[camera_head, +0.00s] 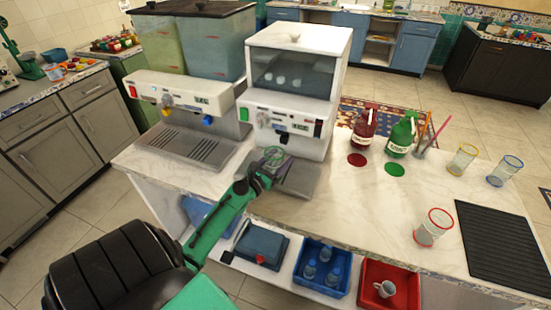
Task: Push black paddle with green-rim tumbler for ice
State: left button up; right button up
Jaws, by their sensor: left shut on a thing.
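The green-rim tumbler (274,154) is at the front of the white ice machine (300,70), above its metal drip tray (296,182). My left gripper (262,176) is shut on the tumbler, reaching in from the lower left. The small black paddle (284,138) is on the machine's front, just above and beside the tumbler's rim. I cannot tell whether the rim touches it. Pale ice pieces show behind the machine's window. The tumbler's lower part is hidden by the gripper. My right gripper is not in view.
A two-tank drink dispenser (190,90) stands left of the ice machine. Red (364,130) and green (401,135) bottles stand to the right. The counter's middle is clear.

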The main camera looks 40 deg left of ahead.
pick_arm(q)
jog(key=w, duration=0.1)
jog(key=w+a, duration=0.1)
jog(key=w, duration=0.1)
jog(key=shift+a, duration=0.1)
jog(key=shift+w+a, duration=0.2)
jog(key=shift+w, duration=0.5)
jog(key=shift+w+b, duration=0.1)
jog(key=shift+b, duration=0.2)
jog(key=shift+w+a, duration=0.35)
jog(key=shift+w, duration=0.45)
jog(key=shift+s+d, duration=0.2)
jog(key=shift+s, duration=0.35)
jog(key=shift+s+d, duration=0.2)
jog(key=shift+s, duration=0.35)
jog(key=shift+s+d+p, duration=0.2)
jog(key=shift+s+d, duration=0.05)
jog(key=shift+s, duration=0.4)
jog(key=shift+s+d+p, duration=0.2)
jog(key=shift+s+d, duration=0.05)
jog(key=shift+s, duration=0.4)
